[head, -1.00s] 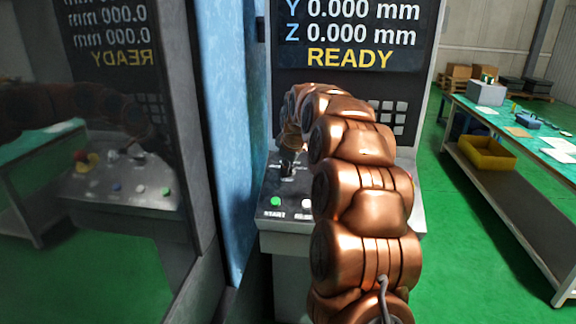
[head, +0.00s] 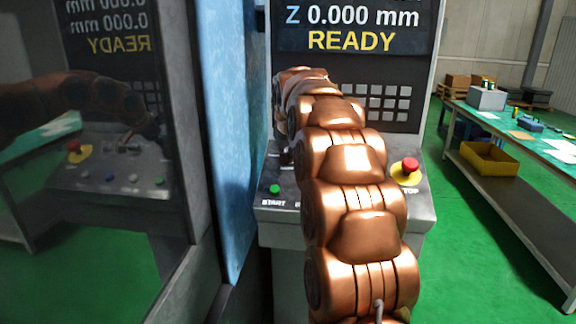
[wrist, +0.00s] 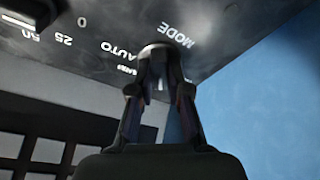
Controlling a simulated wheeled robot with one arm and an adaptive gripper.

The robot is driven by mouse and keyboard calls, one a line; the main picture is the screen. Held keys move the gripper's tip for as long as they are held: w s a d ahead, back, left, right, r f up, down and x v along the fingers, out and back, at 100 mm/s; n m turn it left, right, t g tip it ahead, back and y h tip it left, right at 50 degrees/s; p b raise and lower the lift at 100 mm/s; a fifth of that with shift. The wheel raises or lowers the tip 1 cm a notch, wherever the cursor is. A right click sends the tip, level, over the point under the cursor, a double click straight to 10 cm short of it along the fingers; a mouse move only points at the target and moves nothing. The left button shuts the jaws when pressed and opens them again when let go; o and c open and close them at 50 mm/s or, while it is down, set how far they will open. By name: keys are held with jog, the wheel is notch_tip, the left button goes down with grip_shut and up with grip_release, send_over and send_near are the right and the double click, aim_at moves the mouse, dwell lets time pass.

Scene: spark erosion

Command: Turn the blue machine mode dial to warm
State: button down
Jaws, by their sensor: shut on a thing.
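The mode dial (wrist: 158,48) shows in the wrist view as a small, pale-rimmed knob between my fingertips, beside the printed word MODE. My gripper (wrist: 160,68) is shut on it, a dark finger on each side. The word AUTO is printed left of the dial, with smaller lettering below it that I cannot read clearly. Which mode the dial points to cannot be told. In the head view the dial is hidden behind my copper arm, and only a dark bit of my gripper (head: 286,158) shows at the panel's left.
The grey control panel (head: 279,213) carries a green start button (head: 274,189) and a red emergency stop (head: 410,165). A screen (head: 350,25) reads READY. A blue machine wall (head: 225,130) stands close on the left. Another dark knob (wrist: 30,10) has a 0, 25, 50 scale.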

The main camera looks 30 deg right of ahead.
jog(key=m+b, duration=0.2)
jog(key=m+h+b, duration=0.1)
jog(key=m, duration=0.1)
jog(key=m+b, duration=0.2)
jog(key=shift+w+a+f+m+g+b, duration=0.1)
jog(key=shift+f+m+g+b, duration=0.2)
jog(key=shift+m+b, duration=0.1)
jog(key=m+b, duration=0.1)
jog(key=m, duration=0.1)
jog(key=m+h+b, duration=0.1)
jog(key=m, duration=0.2)
jog(key=shift+r+g, duration=0.2)
jog(key=shift+g, duration=0.1)
jog(key=c, duration=1.1)
grip_release()
jog(key=shift+r, duration=0.1)
jog(key=v, duration=0.7)
jog(key=shift+a+r, duration=0.15)
